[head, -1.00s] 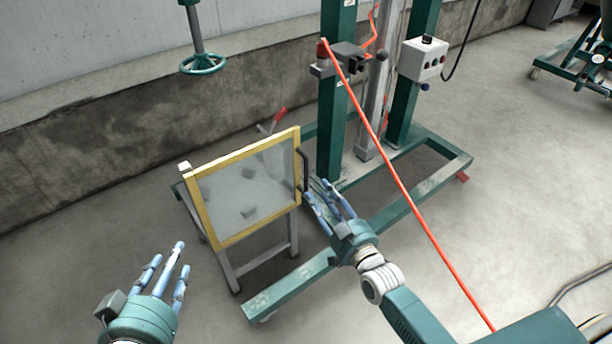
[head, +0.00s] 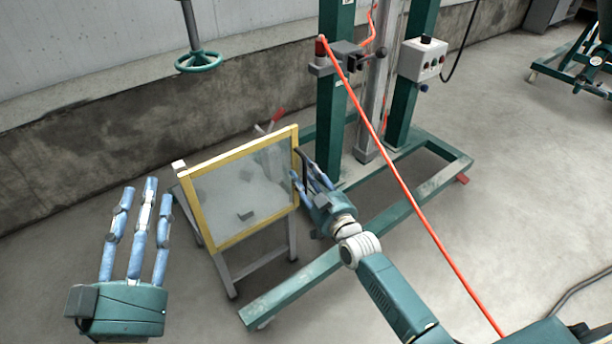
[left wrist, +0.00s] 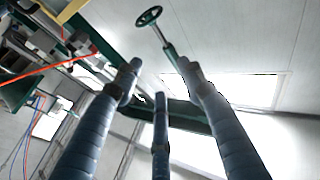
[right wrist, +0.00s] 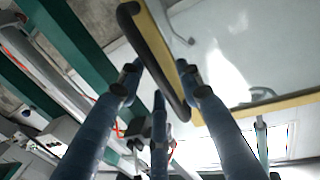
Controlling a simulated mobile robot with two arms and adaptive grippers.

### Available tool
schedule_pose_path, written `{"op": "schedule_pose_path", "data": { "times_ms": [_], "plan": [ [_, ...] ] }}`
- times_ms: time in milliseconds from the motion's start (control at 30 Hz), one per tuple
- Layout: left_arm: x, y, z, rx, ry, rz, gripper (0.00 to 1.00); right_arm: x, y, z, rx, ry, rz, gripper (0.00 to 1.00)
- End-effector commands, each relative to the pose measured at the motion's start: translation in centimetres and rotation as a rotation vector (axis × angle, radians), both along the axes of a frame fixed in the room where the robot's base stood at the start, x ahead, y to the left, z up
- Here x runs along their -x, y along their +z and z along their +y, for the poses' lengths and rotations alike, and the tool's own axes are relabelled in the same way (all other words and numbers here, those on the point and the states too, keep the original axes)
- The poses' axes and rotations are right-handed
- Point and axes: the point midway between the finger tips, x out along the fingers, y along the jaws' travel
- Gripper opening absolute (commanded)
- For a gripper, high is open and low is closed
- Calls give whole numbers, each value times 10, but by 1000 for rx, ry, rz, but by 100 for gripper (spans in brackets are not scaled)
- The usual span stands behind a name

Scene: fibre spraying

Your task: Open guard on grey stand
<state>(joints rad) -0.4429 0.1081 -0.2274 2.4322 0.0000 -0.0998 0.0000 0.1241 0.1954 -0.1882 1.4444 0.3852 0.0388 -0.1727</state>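The guard is a clear panel in a yellow frame (head: 240,156), standing upright and closed-looking on the grey stand (head: 225,275). Its black handle (right wrist: 152,55) is on the frame's right side and shows large in the right wrist view. My right gripper (head: 302,173) is at that handle, with its fingers spread and the handle crossing in front of and between them. I cannot tell whether they touch it. My left gripper (head: 147,190) is open and empty, left of the guard, fingers pointing up.
A green column frame (head: 335,120) with a wide base (head: 290,290) stands behind and right of the guard. An orange hose (head: 400,185) hangs across to the lower right. A green handwheel (head: 199,62) hangs at the upper left.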

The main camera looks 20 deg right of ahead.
Motion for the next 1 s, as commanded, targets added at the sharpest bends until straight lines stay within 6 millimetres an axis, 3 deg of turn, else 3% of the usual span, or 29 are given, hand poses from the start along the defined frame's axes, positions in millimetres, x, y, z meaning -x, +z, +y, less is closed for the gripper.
{"op": "schedule_pose_path", "data": {
  "times_ms": [167, 367, 700, 867, 1000],
  "plan": [
    [0, 0, 0, 0, 0, 0, 40, 0, 0, 0, 0, 0, 0, 35],
    [0, 0, 0, 0, 0, 1, 40, 0, 0, 0, 0, 0, 1, 0],
    [-1, -2, 0, -4, 1, 16, 40, 2, 0, 0, -1, -3, 1, 0],
    [-6, -29, 2, -36, 9, 135, 40, 7, 1, -2, -3, -17, 2, 0],
    [-7, -67, 7, -81, 18, 305, 40, 15, 1, -5, -2, -40, 4, 0]
  ]
}}
